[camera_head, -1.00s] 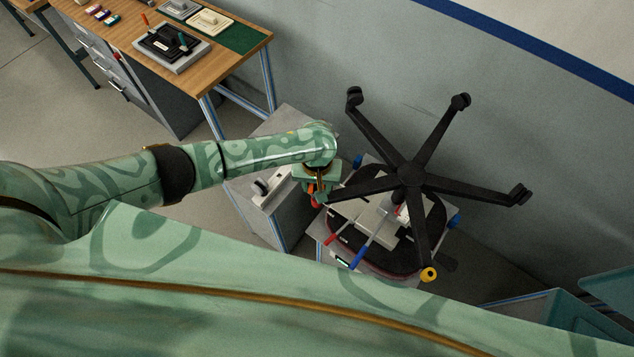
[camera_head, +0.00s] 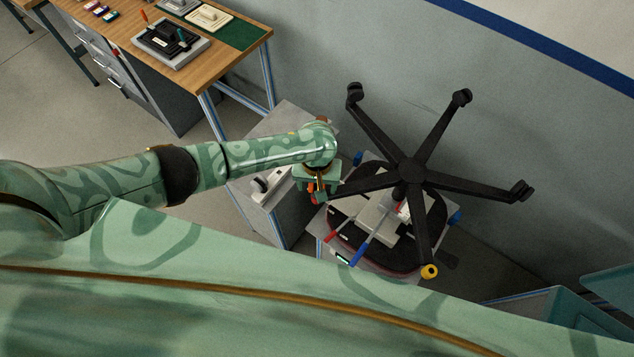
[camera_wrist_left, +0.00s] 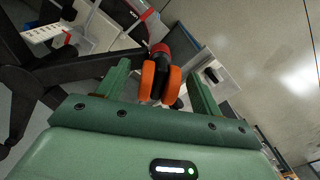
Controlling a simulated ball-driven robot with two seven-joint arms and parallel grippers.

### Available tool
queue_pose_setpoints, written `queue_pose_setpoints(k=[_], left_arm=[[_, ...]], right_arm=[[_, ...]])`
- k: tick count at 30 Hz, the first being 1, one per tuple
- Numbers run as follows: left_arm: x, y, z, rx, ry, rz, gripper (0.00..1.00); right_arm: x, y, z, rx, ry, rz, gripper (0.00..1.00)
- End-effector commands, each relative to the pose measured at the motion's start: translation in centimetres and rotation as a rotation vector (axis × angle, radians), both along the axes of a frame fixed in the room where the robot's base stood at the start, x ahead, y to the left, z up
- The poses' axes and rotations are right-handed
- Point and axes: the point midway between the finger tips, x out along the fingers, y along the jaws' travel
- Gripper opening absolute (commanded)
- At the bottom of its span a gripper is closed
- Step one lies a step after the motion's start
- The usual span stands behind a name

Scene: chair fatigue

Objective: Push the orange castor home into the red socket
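The black five-legged chair base (camera_head: 411,171) lies over a work stand. The orange castor (camera_wrist_left: 160,82), with two wheels, is at the end of one leg, against the red socket (camera_wrist_left: 160,49) in the left wrist view. How deep its stem sits is hidden. My left gripper (camera_wrist_left: 160,70) has its fingers apart on either side of the castor, with gaps between wheels and fingers. In the head view my left gripper (camera_head: 316,187) is at the left leg's end and largely covers the castor and socket. My right gripper is not in view.
Another leg ends in a yellow socket (camera_head: 429,271); the other legs carry black castors (camera_head: 462,97). Red and blue handled levers (camera_head: 357,252) stand close by on the stand. A grey cabinet (camera_head: 275,195) is beside the gripper, and a workbench (camera_head: 240,45) is behind.

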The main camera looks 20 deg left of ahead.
Motion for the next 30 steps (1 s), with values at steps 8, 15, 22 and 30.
queue_pose_setpoints(k=[8,15,22,30], left_arm=[[0.0,0.0,2.0,-0.002,0.000,0.000,0.66],[0.1,0.0,8.1,-0.003,-0.005,-0.002,0.66],[0.1,0.1,13.6,0.000,-0.004,-0.002,0.66],[0.0,0.0,16.2,0.001,-0.001,0.000,0.66]], right_arm=[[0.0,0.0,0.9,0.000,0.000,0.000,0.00],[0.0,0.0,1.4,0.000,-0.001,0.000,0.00],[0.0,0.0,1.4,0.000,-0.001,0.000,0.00],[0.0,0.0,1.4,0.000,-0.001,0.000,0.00]])
